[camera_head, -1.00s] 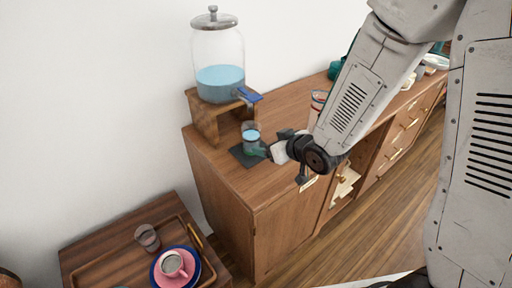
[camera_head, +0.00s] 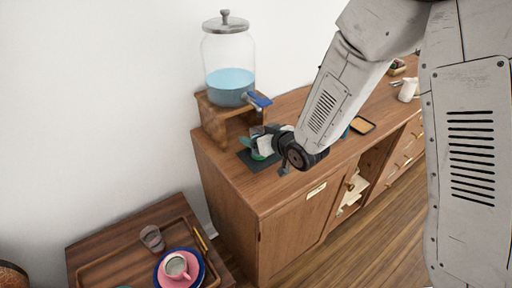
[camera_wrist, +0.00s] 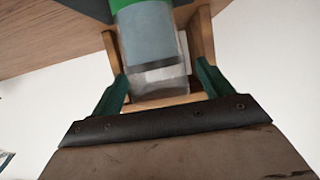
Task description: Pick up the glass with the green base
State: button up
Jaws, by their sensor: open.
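The glass with the green base (camera_wrist: 147,35) fills the upper middle of the wrist view. Its green base is at the top edge, and its clear rim is towards my gripper. My gripper (camera_wrist: 161,70) is open, with its two dark green fingers on either side of the glass. A gap shows on the right side; whether the left finger touches cannot be told. In the head view, my gripper (camera_head: 262,145) is at the glass above a dark mat (camera_head: 261,163) on the wooden cabinet, and mostly hides the glass.
A large drink dispenser (camera_head: 229,62) with blue liquid stands on a wooden stand (camera_head: 213,125) just behind, its blue tap (camera_head: 257,101) close above my gripper. A tray (camera_head: 100,263) at lower left holds another glass (camera_head: 152,238) and a pink cup (camera_head: 176,266).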

jog(key=c, duration=1.7)
jog(key=shift+o, duration=0.2)
jog(key=shift+r, duration=0.15)
